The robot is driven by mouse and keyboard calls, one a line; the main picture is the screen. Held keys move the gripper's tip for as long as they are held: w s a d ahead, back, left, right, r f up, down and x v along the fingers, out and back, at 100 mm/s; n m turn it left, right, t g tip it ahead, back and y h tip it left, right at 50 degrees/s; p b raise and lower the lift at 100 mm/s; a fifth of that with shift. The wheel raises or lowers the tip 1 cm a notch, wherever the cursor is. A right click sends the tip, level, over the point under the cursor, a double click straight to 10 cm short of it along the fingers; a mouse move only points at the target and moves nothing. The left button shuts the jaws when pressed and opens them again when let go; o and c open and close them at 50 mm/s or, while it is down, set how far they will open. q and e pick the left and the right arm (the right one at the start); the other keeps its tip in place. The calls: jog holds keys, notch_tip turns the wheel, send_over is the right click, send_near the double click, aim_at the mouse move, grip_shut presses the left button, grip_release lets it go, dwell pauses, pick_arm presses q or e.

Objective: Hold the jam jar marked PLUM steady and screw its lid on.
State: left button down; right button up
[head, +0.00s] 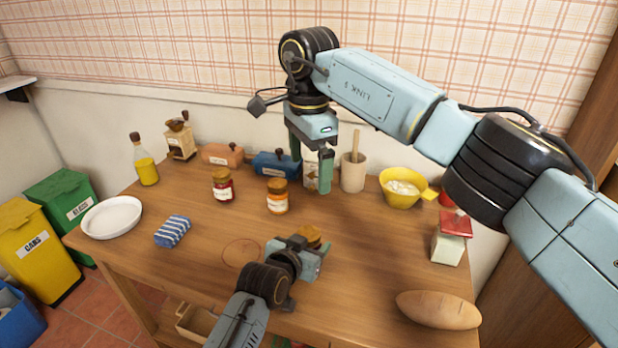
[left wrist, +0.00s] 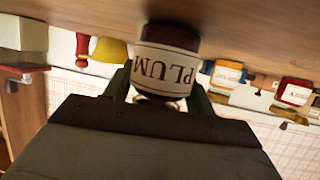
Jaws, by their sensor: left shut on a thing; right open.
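The PLUM jar (left wrist: 167,62) is dark red with a white label; it shows upside down in the left wrist view, its base at the wooden table. My left gripper (left wrist: 160,88) is shut on it, a finger on each side. In the head view my left gripper (head: 306,246) hides most of the jar. A golden-brown lid (head: 308,234) shows just behind that gripper, at the jar's top; I cannot tell how tightly it sits. My right gripper (head: 309,168) is open and empty, pointing down above the table, behind the jar.
Two other lidded jars, red (head: 222,187) and orange (head: 277,197), stand behind. A crock (head: 353,174), yellow bowl (head: 402,197) and red-lidded tin (head: 448,247) line the back and right. Bread (head: 438,311) lies front right. A striped cloth (head: 172,231) lies left; a marked ring (head: 243,241) is bare.

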pick_arm(q)
jog(key=shift+c, duration=2.2)
grip_release()
jog(key=shift+a, duration=0.1)
jog(key=p+v, duration=0.3)
jog(key=v, duration=1)
jog(key=shift+s+p, duration=0.2)
jog(key=shift+p, duration=0.15)
